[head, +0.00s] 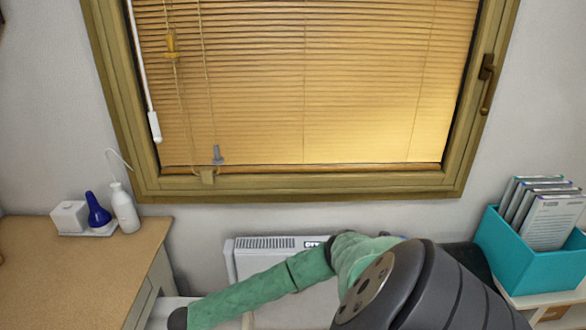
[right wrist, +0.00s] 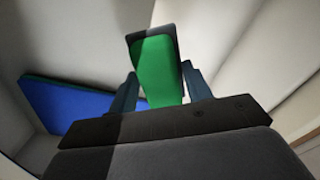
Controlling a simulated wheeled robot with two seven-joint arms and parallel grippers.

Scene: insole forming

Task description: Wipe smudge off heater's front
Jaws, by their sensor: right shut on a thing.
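The white heater (head: 262,243) stands against the wall below the window in the head view. Its top grille and a dark label show, while my right arm covers most of its front. No smudge can be made out. In the right wrist view my right gripper (right wrist: 159,72) is shut on a green pad (right wrist: 156,72) with a dark edge, held between its two fingers. A pale surface lies beyond the pad; I cannot tell whether the pad touches it. My right gripper is hidden or out of frame in the head view. My left gripper is not in view.
A wooden-topped cabinet (head: 60,268) stands at left with a white bottle (head: 124,208) and a blue item (head: 97,210). A teal box (head: 530,262) of booklets stands at right. Window blinds (head: 300,90) hang above. A blue flat thing (right wrist: 75,108) lies left in the wrist view.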

